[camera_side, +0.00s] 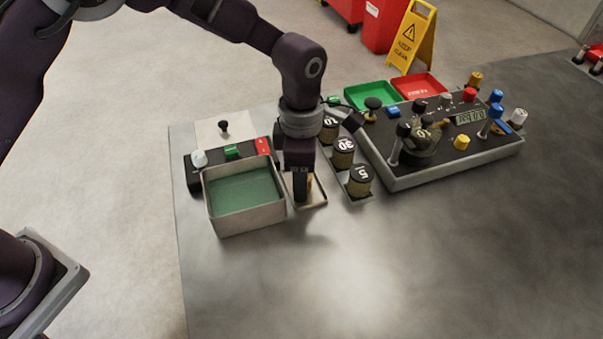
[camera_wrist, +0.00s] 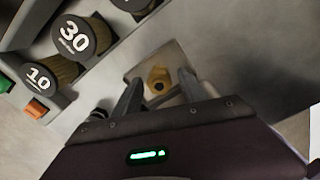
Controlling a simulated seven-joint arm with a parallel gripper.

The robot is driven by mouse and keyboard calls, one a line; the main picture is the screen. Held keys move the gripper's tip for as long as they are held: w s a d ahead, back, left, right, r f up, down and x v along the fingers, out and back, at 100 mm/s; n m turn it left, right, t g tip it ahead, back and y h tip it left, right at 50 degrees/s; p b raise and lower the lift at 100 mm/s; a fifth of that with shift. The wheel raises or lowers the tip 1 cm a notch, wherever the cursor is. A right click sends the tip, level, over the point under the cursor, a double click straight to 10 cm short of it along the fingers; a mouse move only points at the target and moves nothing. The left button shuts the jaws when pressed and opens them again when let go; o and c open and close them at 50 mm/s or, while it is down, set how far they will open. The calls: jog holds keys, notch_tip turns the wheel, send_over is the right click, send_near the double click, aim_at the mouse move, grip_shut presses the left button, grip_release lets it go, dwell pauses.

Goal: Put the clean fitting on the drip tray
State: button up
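A brass hex fitting (camera_wrist: 159,78) with a dark hole lies on a small, shallow, square tray (camera_wrist: 178,52), seemingly the drip tray. In the side view this tray (camera_side: 318,201) stands just right of a metal basin, partly hidden by my gripper (camera_side: 302,198). A bit of tan shows behind the fingers there, probably the fitting. In the wrist view my gripper (camera_wrist: 161,80) is open and points down, with one finger on each side of the fitting and apart from it. I cannot tell whether the fingertips reach down to the fitting's level.
The metal basin (camera_side: 250,219) with a green inside stands close left of my gripper. Black-topped weights (camera_side: 360,180) marked with numbers stand in a rack close right. A control panel (camera_side: 455,161) with knobs and levers lies farther right. The table's front is clear.

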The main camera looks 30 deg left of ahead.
jog(key=shift+r, duration=0.1)
notch_tip(320, 180, up, 12)
jog(key=s+a+r+m+t, duration=0.1)
jog(key=s+a+r+m, duration=0.1)
jog(key=a+r+m, duration=0.35)
jog(key=s+a+r+m+t+h, duration=0.1)
jog(key=s+a+r+m+t, duration=0.1)
jog(key=s+a+r+m, duration=0.5)
jog(key=s+a+f+m+t, duration=0.1)
jog(key=s+a+m, duration=0.3)
jog(key=s, duration=0.4)
jog(key=s+a+f+m+t+y, duration=0.1)
jog(key=s+a+m, duration=0.4)
jog(key=s+m, duration=0.1)
jog(key=shift+s+a+f+t, duration=0.3)
jog(key=shift+s+f, duration=0.05)
jog(key=shift+s, duration=0.5)
